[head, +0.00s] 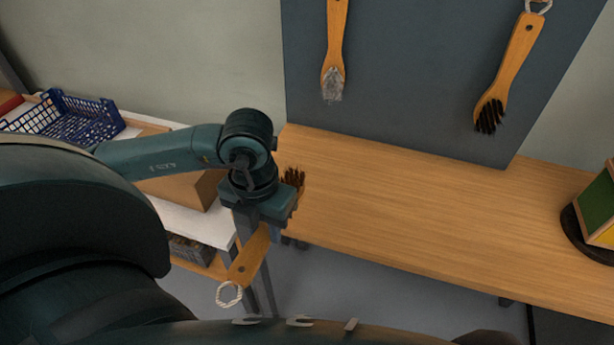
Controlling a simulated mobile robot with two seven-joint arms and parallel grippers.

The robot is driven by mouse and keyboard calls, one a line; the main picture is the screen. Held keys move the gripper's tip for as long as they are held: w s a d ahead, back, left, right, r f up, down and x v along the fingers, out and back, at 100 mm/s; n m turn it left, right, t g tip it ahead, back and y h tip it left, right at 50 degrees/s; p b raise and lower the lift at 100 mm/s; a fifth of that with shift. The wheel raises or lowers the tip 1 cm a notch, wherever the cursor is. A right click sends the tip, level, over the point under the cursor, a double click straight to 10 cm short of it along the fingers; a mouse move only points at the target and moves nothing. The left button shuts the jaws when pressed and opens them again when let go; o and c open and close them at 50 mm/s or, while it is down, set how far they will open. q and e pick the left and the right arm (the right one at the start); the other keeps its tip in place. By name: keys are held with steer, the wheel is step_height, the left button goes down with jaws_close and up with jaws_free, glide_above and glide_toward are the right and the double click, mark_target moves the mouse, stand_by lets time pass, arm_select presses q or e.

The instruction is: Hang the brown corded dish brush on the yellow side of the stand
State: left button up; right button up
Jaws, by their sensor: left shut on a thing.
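My left gripper (270,213) is shut on the brown corded dish brush (248,258). The brush is tilted, with its wooden handle and white cord loop hanging toward the lower left and its brown bristles showing above and right of the jaws. The gripper holds it by the left end of the wooden bench, and part of the brush is hidden by the gripper. The stand (597,212) is at the right edge on a dark round base, partly cut off, with a green panel and a yellow panel showing. My right gripper is out of view.
A dark board (420,90) behind the wooden bench (400,215) carries a brush with pale bristles (333,60) and one with dark bristles (508,75). A blue crate (75,118) and cardboard box stand on the left shelf. The middle of the bench is clear.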

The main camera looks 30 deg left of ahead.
arm_select(q)
steer(key=w+a+p, duration=0.1)
steer(key=w, duration=0.5)
steer(key=w+a+f+p, duration=0.1)
steer(key=w+a, duration=0.1)
steer(key=w, duration=0.4)
steer(key=w+a+f+p, duration=0.1)
steer(key=w, duration=0.6)
steer(key=shift+a+f, duration=0.2)
steer(key=shift+a, duration=0.05)
steer(key=shift+w+f, duration=0.1)
steer(key=shift+f, duration=0.15)
step_height(320, 180, down, 3)
steer(key=shift+f+p, duration=0.15)
steer(key=shift+p, duration=0.3)
steer(key=shift+w+a+p, duration=0.1)
steer(key=shift+w+p, duration=0.05)
steer(key=shift+p, duration=0.25)
steer(key=shift+f, duration=0.45)
steer(key=o, duration=1)
steer(key=shift+r, duration=0.1)
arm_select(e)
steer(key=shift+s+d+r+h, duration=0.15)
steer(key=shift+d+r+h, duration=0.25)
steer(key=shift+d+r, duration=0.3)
